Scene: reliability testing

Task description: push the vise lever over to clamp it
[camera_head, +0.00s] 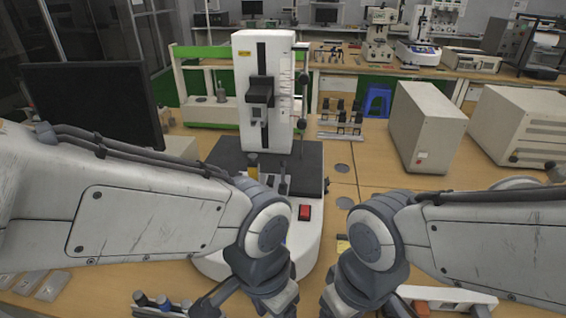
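The test stand (264,55) is a tall white column with a dark carriage (260,92) on its front. It stands on a white base with a black top plate (308,160). A small fixture with a yellow part (253,171) sits low in front of the column, partly behind my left arm. I cannot make out the vise lever for certain. A red switch (304,212) is on the base's front right. Both my arms reach in from the sides and bend down at the wrists in front of the base. Their fingertips are below the picture's edge or hidden.
A dark monitor (95,105) stands at the left. Two beige boxes (428,128) (520,125) stand at the right. A rack of small parts (341,120) is behind the stand. Trays with tools lie along the bottom edge.

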